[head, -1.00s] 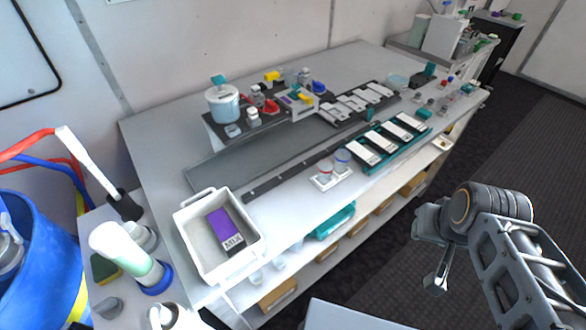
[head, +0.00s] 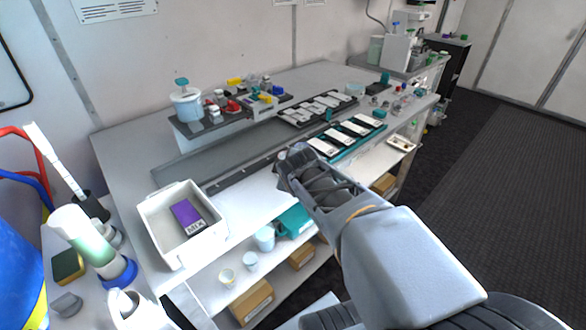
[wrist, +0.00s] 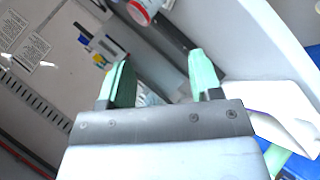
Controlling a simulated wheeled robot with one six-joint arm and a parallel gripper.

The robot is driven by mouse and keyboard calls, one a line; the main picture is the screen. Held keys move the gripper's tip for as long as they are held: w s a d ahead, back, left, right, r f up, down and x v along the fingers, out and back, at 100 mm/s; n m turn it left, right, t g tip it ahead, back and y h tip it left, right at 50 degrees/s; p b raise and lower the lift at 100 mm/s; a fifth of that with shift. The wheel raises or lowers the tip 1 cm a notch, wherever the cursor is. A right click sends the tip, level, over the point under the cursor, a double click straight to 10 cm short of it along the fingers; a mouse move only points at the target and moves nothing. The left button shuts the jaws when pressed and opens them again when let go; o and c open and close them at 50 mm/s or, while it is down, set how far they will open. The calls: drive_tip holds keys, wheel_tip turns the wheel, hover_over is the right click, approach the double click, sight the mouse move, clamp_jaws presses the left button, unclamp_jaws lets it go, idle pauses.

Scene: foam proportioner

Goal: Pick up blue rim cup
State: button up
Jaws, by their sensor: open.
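I cannot make out the blue rim cup for certain in either current view. In the head view, my arm covers the front table edge where two small cups stood on a white holder. In the wrist view, a white cup with a red rim (wrist: 142,10) is cut off at the top edge, beyond the fingers. My gripper (wrist: 160,72) is open, its two green fingers wide apart with nothing held between them. A pale, blurred shape shows farther back between the fingers. In the head view, my fingertips are hidden behind the wrist.
A white bin (head: 155,228) with a purple box (head: 186,213) stands left on the table (head: 118,150). A teal rack (head: 350,146) of white-topped blocks lies right of my wrist. Small cups (head: 265,238) stand on the lower shelf. A lidded beaker (head: 186,105) is at the back.

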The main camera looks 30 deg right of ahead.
drive_tip(key=w+d+f+n+t+h+b, duration=0.1)
drive_tip(key=w+d+f+n+t+b, duration=0.15)
drive_tip(key=d+n, duration=0.3)
drive_tip(key=w+d+f+n+t+h+b, duration=0.1)
drive_tip(key=d+f+n+t+b, duration=0.1)
drive_tip(key=d+n+b, duration=0.35)
drive_tip(key=n+t+y+b, duration=0.4)
drive_tip(key=n, duration=1.2)
approach(302, 148)
drive_tip(key=w, duration=0.1)
drive_tip(key=w+r, duration=0.1)
drive_tip(key=shift+w+a+r, duration=0.2)
drive_tip(key=shift+w+a, duration=0.05)
drive_tip(key=shift+a, duration=0.15)
drive_tip(key=shift+w+d+f+p, duration=0.1)
drive_tip(key=shift+w+p, duration=0.05)
drive_tip(key=shift+w, duration=0.85)
drive_tip(key=shift+w+d+p, duration=0.15)
drive_tip(key=shift+w+p, duration=0.05)
drive_tip(key=shift+w, duration=0.8)
drive_tip(key=shift+w+d+f+p, duration=0.1)
drive_tip(key=shift+w+p, duration=0.05)
drive_tip(key=shift+w, duration=0.8)
drive_tip(key=c, duration=0.5)
